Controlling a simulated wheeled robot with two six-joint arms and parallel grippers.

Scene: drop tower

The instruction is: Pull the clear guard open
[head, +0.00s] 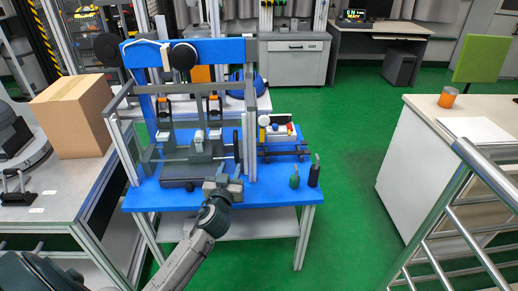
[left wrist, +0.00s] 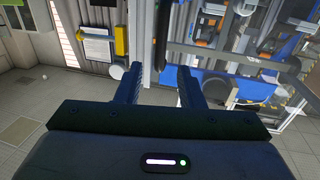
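The drop tower stands on a blue-topped table (head: 270,195) in the head view. The clear guard shows as a grey frame (head: 250,135) around the test area; its panels are hard to make out. A dark upright bar (head: 236,146), perhaps its handle, is near the right front post. My left gripper (head: 229,183) is low at the table's front, below that bar. In the left wrist view its two fingers (left wrist: 160,80) are apart with a gap between them. Frame posts show beyond the fingertips; I see nothing clasped. My right gripper is not in view.
A cardboard box (head: 75,115) stands on the left bench. A white cabinet (head: 415,165) and metal railing (head: 490,180) are on the right. Green floor between is clear.

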